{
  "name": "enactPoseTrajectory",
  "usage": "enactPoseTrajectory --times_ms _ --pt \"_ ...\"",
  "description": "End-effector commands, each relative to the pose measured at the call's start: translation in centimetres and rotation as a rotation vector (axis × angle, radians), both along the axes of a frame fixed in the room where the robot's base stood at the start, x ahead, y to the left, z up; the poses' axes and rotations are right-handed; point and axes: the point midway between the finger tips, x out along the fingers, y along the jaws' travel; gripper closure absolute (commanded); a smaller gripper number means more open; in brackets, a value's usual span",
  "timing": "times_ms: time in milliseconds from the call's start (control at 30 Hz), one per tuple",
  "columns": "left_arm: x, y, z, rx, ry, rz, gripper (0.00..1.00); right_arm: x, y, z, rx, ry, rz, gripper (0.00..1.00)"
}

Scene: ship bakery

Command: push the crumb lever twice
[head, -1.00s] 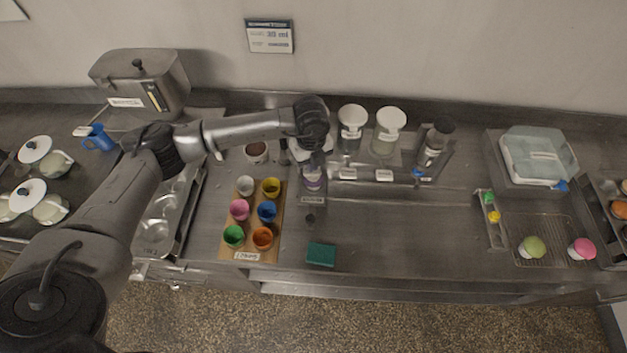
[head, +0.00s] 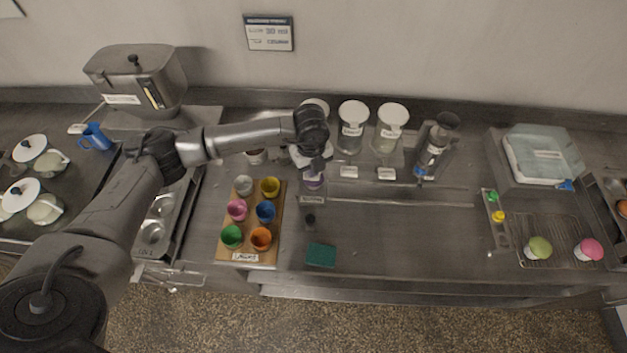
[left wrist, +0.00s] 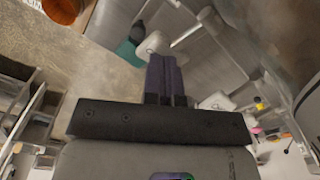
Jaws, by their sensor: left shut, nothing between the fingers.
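My left gripper (head: 316,168) is shut and empty, pointing down in front of the leftmost of three lidded dispensers, whose pale lid (head: 315,105) shows behind my wrist. In the left wrist view the closed dark fingers (left wrist: 164,62) lie close to a pale rounded knob (left wrist: 153,46) on a metal rod (left wrist: 188,36). This may be the crumb lever; the label is hidden, and I cannot tell whether the fingers touch it. The other two dispensers, one in the middle (head: 352,130) and one at right (head: 388,133), stand clear.
A wooden board (head: 250,247) with several coloured cups lies left of the gripper. A green sponge (head: 321,255) lies near the front edge. A bottle (head: 436,146) stands right of the dispensers. The counter between sponge and wire rack (head: 553,232) is largely bare.

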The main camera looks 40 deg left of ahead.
Motion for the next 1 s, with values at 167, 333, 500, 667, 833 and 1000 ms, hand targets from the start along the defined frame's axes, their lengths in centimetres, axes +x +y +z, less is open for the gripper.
enactPoseTrajectory --times_ms 167,333,500,667,833,1000 --pt "0.0 0.0 0.0 0.002 0.001 0.001 1.0 0.0 0.0 0.0 0.0 0.0 0.0 0.57" --pt "0.0 0.1 0.1 0.002 0.001 0.001 1.0 0.0 0.0 0.2 0.0 0.0 0.0 0.57" --pt "0.0 0.1 0.8 0.002 0.002 0.0 1.0 0.0 0.0 0.7 0.0 0.0 0.0 0.57" --pt "0.0 0.0 1.7 0.002 0.002 0.0 1.0 0.0 0.0 1.3 0.0 0.0 0.0 0.57" --pt "0.0 0.0 2.7 0.002 0.001 0.0 1.0 0.0 0.0 2.0 0.0 0.0 0.0 0.57" --pt "0.0 0.0 3.7 0.0 0.001 -0.001 1.0 0.0 0.0 2.7 0.0 0.0 0.0 0.57"
